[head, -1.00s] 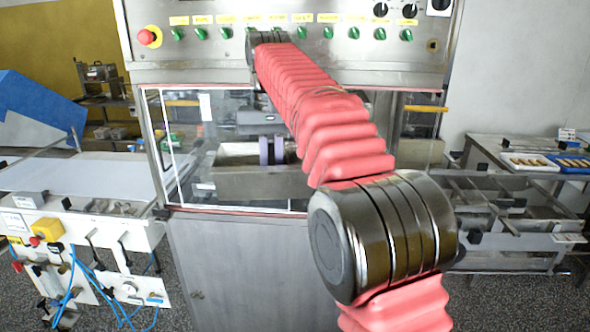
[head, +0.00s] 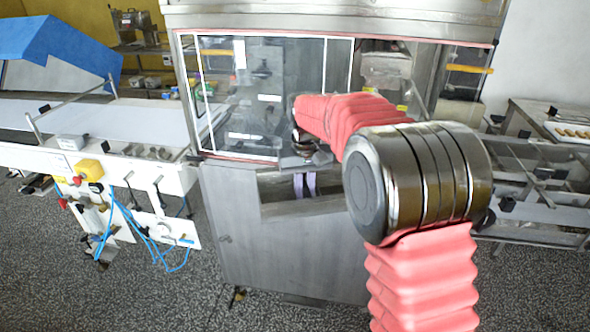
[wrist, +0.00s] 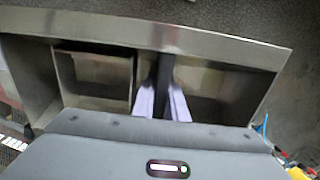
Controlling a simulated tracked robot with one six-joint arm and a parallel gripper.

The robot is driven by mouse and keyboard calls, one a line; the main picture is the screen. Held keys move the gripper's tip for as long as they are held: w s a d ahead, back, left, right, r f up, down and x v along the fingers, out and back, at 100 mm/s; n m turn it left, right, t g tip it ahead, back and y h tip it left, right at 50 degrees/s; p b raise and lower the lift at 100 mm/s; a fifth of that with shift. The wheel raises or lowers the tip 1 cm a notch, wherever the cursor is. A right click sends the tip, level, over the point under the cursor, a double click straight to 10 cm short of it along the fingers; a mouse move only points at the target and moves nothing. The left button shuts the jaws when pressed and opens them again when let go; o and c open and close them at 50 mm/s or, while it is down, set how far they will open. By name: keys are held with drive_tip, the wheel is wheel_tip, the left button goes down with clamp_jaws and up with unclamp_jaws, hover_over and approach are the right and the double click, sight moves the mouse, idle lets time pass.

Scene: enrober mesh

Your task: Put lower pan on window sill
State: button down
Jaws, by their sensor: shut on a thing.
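The lower pan (head: 325,207) is an open stainless steel box. In the head view it is in front of the machine cabinet, below the line of the window sill (head: 240,157). My gripper (head: 305,185) has pale lavender fingers reaching down into the pan. In the wrist view my gripper (wrist: 162,95) is shut on a dark upright strip in the middle of the pan (wrist: 205,40), with a compartment on the left. The pan looks close to level. The window stands above and behind it. My arm hides part of the sill's right side.
A white conveyor table (head: 120,125) with blue hoses and a yellow switch box (head: 90,169) stands at the left. A metal frame bench (head: 545,185) stands at the right. The speckled floor (head: 130,290) is open at the front left.

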drive_tip(key=s+d+f+m, duration=0.1)
drive_tip(key=s+d+f, duration=0.4)
drive_tip(key=d+f, duration=0.2)
wheel_tip(320, 180, down, 2)
drive_tip(key=shift+d+f, duration=0.15)
drive_tip(key=shift+d, duration=0.15)
drive_tip(key=shift+w+a, duration=0.1)
drive_tip(key=shift+a, duration=0.1)
